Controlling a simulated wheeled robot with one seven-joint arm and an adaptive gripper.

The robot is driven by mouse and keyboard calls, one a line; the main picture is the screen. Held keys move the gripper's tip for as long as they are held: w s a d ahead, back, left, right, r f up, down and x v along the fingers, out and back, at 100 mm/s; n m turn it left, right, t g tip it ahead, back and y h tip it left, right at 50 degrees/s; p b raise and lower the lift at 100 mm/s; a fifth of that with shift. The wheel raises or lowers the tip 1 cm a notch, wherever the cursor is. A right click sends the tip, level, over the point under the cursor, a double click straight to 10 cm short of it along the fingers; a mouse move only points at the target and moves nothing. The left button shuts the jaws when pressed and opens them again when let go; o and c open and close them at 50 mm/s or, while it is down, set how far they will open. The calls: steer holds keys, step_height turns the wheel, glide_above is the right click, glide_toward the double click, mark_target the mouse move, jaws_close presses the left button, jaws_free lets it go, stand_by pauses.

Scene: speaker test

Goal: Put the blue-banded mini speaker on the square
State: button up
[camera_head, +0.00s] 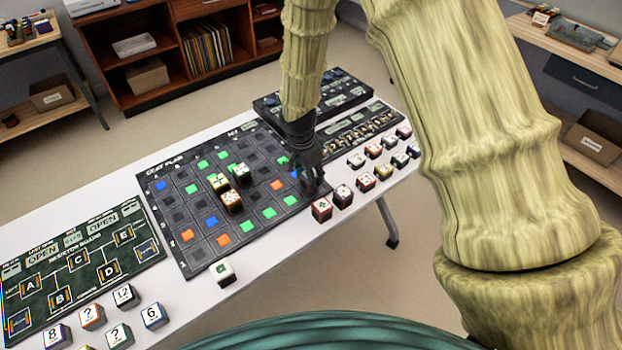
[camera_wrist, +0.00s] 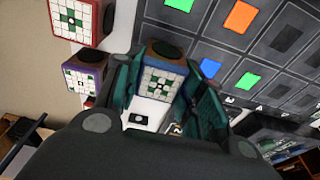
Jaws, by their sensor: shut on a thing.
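My gripper (camera_head: 312,184) is over the right edge of the dark grid board (camera_head: 172,232) in the head view. In the wrist view its fingers (camera_wrist: 165,88) are closed around a small cube-shaped speaker (camera_wrist: 161,80). That speaker has a brown top with a dark disc, a white face with a green pattern and what looks like a bluish edge. In the head view my fingers mostly hide it. The board carries blue, green and orange squares, including a blue square (camera_wrist: 210,68) beside the gripper. I cannot tell which square the task means.
A red cube (camera_head: 321,209) and a purple cube (camera_head: 342,196) stand close by, right of the board. Several more cubes stand farther right. Cubes are grouped on the board's middle (camera_head: 231,201). A white-topped cube (camera_head: 222,273) stands at its front edge.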

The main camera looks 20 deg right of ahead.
mark_target(305, 177)
steer(key=shift+f, duration=0.4)
steer(key=shift+f, duration=0.2)
steer(key=o, duration=1)
steer(key=shift+o, duration=0.2)
step_height(305, 177, up, 12)
steer(key=a+b, duration=0.1)
steer(key=b, duration=0.1)
steer(key=shift+s+a+r, duration=0.15)
steer(key=shift+s+a, duration=0.15)
steer(key=shift+s, duration=0.05)
